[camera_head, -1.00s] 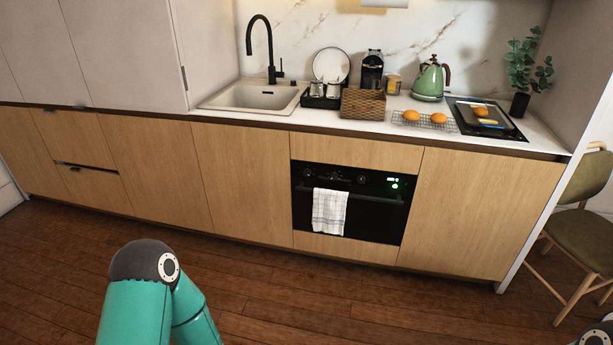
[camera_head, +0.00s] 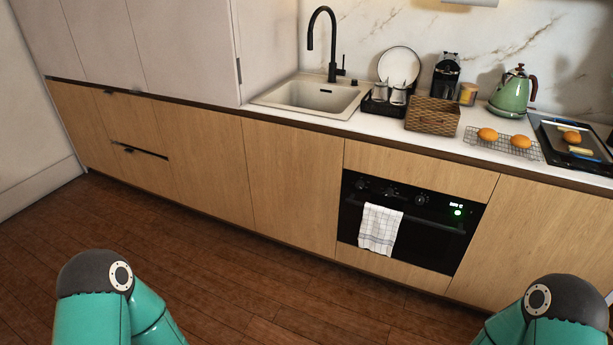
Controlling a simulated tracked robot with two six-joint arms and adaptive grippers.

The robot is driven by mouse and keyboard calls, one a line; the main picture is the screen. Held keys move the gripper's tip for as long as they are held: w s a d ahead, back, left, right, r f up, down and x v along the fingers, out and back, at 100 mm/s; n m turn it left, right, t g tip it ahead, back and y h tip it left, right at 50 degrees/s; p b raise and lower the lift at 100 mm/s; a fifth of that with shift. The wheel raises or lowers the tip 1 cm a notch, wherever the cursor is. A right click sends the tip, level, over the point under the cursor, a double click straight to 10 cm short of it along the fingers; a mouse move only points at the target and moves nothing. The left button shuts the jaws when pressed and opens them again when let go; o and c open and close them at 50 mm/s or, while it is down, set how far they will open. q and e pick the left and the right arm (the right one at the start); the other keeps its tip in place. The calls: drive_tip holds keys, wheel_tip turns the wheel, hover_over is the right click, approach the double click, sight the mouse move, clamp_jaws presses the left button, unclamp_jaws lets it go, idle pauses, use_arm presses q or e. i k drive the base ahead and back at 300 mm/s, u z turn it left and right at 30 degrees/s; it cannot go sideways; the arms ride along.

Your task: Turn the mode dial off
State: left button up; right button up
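A black built-in oven (camera_head: 424,243) sits in the wooden lower cabinets, right of the middle of the view. Its top panel carries several dark dials, with one dial (camera_head: 391,193) near the middle of the row and another dial (camera_head: 421,199) to its right. Their labels and settings are too small to read. A green light (camera_head: 457,212) and a small lit display show at the panel's right. A checked towel (camera_head: 380,229) hangs over the oven handle. Only teal and dark links of my two arms show at the bottom left and bottom right; neither gripper is in view.
The wooden floor (camera_head: 230,265) before the oven is clear. On the counter stand a sink (camera_head: 310,95), a wicker basket (camera_head: 433,116), a green kettle (camera_head: 511,95), a rack with buns (camera_head: 503,146) and a dark hob (camera_head: 590,160) with a tray.

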sight(359, 184)
drive_tip(key=u, duration=0.4)
drive_tip(key=i, duration=1.85)
drive_tip(key=z, duration=0.55)
